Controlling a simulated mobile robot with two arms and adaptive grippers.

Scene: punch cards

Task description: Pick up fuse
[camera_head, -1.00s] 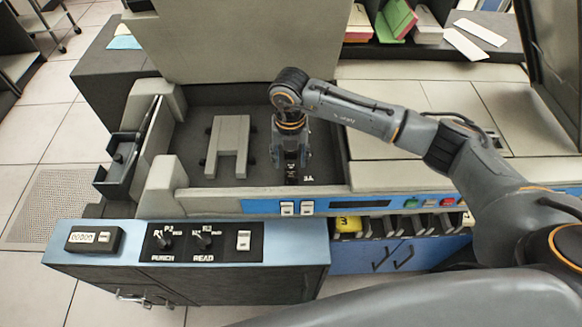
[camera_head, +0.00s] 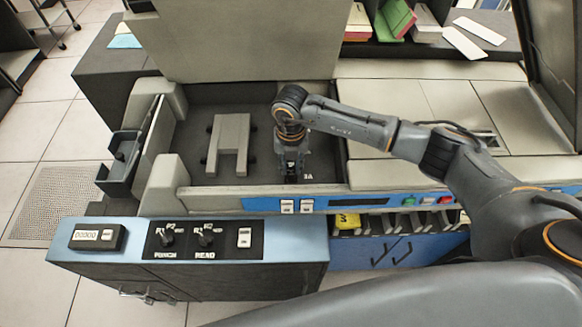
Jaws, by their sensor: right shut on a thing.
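My right gripper (camera_head: 291,172) points down into the dark recess of the machine, beside the front right corner of the tray area and near the white "3A" marking (camera_head: 308,177). It is shut on a small dark thing between its fingertips, which I take to be the fuse; the fingers and the dark floor hide most of it. I cannot tell whether it is lifted clear of its seat. My left gripper is not in view.
A grey forked block (camera_head: 229,140) stands in the recess (camera_head: 195,118) left of my gripper. The recess's front wall (camera_head: 215,197) is close in front. A panel with knobs (camera_head: 203,241) lies below. Card stacks (camera_head: 397,20) are at the back right.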

